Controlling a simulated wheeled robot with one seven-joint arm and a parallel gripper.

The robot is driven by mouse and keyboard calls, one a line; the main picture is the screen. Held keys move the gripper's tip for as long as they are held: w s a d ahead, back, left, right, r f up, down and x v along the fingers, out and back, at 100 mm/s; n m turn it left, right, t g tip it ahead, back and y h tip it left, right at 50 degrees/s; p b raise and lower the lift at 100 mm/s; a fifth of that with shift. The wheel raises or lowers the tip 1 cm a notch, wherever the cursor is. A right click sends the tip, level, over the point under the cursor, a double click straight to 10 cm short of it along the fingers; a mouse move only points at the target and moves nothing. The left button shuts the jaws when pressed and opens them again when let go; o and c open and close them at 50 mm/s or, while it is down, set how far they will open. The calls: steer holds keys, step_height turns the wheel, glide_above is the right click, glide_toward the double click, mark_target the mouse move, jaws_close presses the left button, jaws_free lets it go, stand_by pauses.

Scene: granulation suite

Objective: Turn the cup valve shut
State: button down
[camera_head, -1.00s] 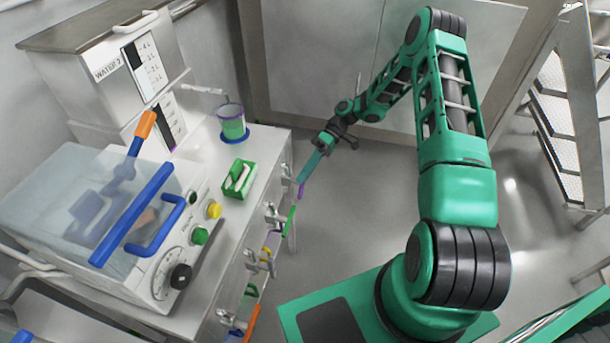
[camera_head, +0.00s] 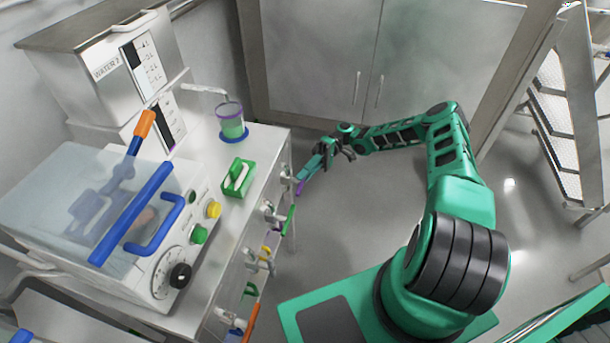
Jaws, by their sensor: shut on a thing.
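A row of small metal valves with coloured handles runs down the bench's right side. The purple valve handle (camera_head: 300,188) is at the far end and slants down to the right of its metal valve body (camera_head: 287,176). My gripper (camera_head: 304,180) is shut on this purple handle, and its fingers hide part of it. The cup (camera_head: 232,122), with a purple rim and green contents, stands on a blue base at the far end of the bench top, under a spout. No label shows which valve belongs to the cup.
On the bench are a green box (camera_head: 238,178) and a clear-lidded machine (camera_head: 100,205). The floor (camera_head: 345,220) right of the bench is clear.

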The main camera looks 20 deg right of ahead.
steer(key=shift+f+m+y, duration=0.25)
steer(key=shift+m+y, duration=0.05)
stand_by(0.5)
steer(key=c, duration=1.7)
jaws_free()
steer(key=shift+w, duration=0.1)
steer(key=shift+g, duration=0.3)
